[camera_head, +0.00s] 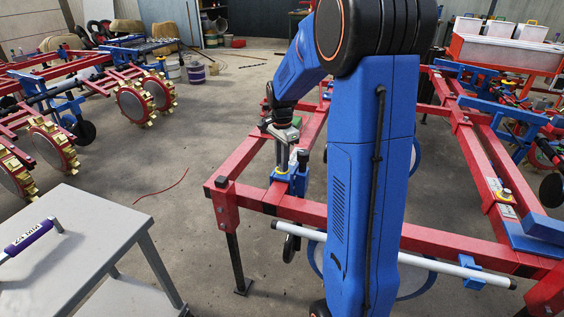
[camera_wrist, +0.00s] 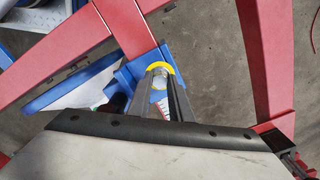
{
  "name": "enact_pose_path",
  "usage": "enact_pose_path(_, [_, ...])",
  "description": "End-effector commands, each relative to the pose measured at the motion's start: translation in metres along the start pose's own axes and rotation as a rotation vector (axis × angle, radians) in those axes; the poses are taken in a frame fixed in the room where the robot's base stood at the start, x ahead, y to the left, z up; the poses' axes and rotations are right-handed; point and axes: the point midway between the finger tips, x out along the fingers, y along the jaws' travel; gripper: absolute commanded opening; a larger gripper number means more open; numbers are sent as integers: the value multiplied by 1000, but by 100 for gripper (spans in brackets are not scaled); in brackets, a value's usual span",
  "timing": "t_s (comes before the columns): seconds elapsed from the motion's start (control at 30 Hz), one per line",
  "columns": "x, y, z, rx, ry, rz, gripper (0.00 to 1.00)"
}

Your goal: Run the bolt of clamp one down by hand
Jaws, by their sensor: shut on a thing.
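My gripper (camera_head: 283,160) points down over a blue clamp (camera_head: 291,183) on the red frame, left of my arm in the head view. In the wrist view, the two dark fingers of my gripper (camera_wrist: 162,82) are closed around a pale metal bolt end at the clamp. A yellow ring (camera_wrist: 160,67) curves around the fingertips. The blue clamp (camera_wrist: 125,76) sits against a red beam (camera_wrist: 125,25). Most of the bolt is hidden by the fingers, and its thread cannot be seen. A white and red marked strip shows between the fingers.
The red frame (camera_head: 255,198) stands on legs, with a pale bar (camera_head: 440,265) across its front. A grey table (camera_head: 70,250) at the lower left carries a purple-handled wrench (camera_head: 30,238) marked 24 MM.

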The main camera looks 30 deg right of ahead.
Motion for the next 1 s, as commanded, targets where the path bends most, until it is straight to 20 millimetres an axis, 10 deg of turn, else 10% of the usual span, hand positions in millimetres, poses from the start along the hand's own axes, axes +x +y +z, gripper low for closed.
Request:
enact_pose_path(0.13, [-1, -1, 0, -1, 1, -3, 0])
enact_pose_path(0.23, [-1, -1, 0, -1, 1, -3, 38])
enact_pose_path(0.67, [-8, -1, 0, -1, 1, -3, 38])
enact_pose_path(1.0, [-68, -1, 0, -1, 2, -4, 38])
